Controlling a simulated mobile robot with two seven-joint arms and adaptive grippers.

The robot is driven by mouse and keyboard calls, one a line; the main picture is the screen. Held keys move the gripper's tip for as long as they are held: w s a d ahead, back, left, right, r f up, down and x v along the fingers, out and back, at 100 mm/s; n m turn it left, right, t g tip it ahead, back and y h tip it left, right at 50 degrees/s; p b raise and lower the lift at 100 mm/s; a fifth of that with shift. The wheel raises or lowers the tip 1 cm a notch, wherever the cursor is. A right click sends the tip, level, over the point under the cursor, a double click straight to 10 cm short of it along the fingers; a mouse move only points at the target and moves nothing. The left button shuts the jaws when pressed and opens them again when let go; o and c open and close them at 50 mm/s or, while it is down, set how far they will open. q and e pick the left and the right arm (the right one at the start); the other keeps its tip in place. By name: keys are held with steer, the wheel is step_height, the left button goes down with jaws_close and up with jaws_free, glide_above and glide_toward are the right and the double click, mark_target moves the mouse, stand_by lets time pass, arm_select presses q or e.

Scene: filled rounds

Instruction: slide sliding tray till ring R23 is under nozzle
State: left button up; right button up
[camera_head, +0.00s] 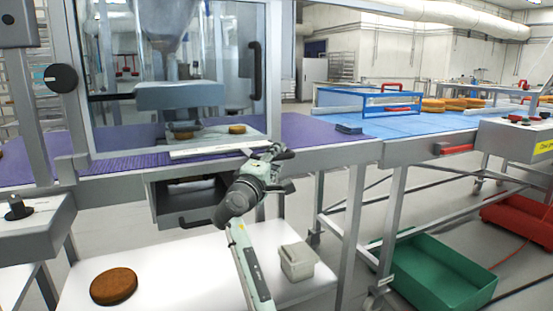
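The sliding tray (212,145) lies inside the guarded filling machine, its pale front edge reaching out toward me. A brown round (237,129) rests on its right part. A second round (184,134) sits further left, partly hidden below the grey filling head (180,96). The nozzle tip is not clear, and no R23 label can be read. My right gripper (268,153) is at the tray's front right corner; its fingers are small and overlap the edge, so I cannot tell contact or opening. My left gripper is not in view.
A clear guard with a black handle (255,70) surrounds the machine. A purple belt (310,130) runs right to a blue belt (430,124) carrying a blue frame. A white table in front holds a brown round (114,286) and a grey box (297,262). A green crate (440,283) stands right.

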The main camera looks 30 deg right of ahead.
steer(key=shift+a, duration=0.1)
steer(key=v, duration=0.7)
steer(key=shift+s, duration=0.15)
steer(key=shift+a+f, duration=0.1)
steer(key=shift+a, duration=0.05)
